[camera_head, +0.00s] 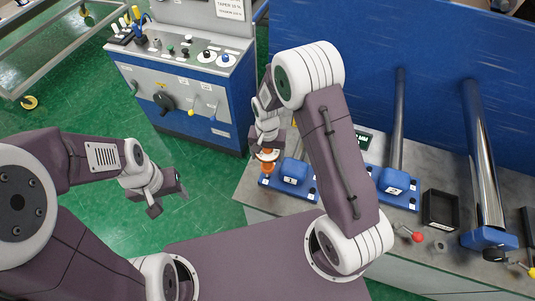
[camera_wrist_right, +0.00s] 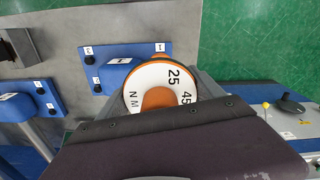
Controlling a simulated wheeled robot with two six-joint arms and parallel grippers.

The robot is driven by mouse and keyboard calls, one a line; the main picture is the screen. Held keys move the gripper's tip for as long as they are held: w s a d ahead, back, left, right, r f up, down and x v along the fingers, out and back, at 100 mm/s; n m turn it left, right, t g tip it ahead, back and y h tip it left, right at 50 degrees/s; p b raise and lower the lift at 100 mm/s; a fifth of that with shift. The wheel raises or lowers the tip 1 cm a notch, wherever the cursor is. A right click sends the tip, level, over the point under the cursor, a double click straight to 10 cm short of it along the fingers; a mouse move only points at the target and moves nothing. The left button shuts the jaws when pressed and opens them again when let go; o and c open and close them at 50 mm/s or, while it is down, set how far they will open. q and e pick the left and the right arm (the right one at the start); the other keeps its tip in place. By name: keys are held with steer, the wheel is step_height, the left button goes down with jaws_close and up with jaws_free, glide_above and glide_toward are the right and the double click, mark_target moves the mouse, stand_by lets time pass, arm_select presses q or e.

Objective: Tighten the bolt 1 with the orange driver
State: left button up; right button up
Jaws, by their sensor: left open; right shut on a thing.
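The orange driver (camera_head: 267,156) is upright in my right gripper (camera_head: 266,141), which is shut on it. In the right wrist view its top shows as a white dial ring (camera_wrist_right: 134,98) marked 25, 45 and N M around an orange centre. The driver stands over the left end of the blue base plate (camera_head: 288,184) of block 1; I cannot tell whether its tip touches a bolt. In the wrist view small number labels and dark bolts show on that plate (camera_wrist_right: 110,57); a label reading 1 (camera_wrist_right: 160,47) is near the driver. My left gripper (camera_head: 168,196) is open and empty, away from the bench.
A second blue block (camera_head: 394,184) with a metal post stands to the right on the grey bench. A black open box (camera_head: 440,209) and a red-knobbed lever (camera_head: 417,237) lie further right. A control cabinet (camera_head: 190,75) stands behind. Green floor lies under my left gripper.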

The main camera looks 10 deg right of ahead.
steer(key=shift+f+b, duration=0.4)
steer(key=shift+f, duration=0.05)
stand_by(0.6)
steer(key=shift+s+f, duration=0.15)
steer(key=shift+s, duration=0.05)
stand_by(2.1)
steer(key=shift+w+r+p, duration=0.2)
steer(key=shift+r+p, duration=0.9)
steer(key=shift+r, duration=0.1)
step_height(320, 180, up, 3)
steer(key=shift+r+p, duration=0.1)
steer(key=shift+p, duration=1.1)
step_height(320, 180, up, 2)
steer(key=shift+r+p, duration=0.1)
steer(key=shift+p, duration=0.9)
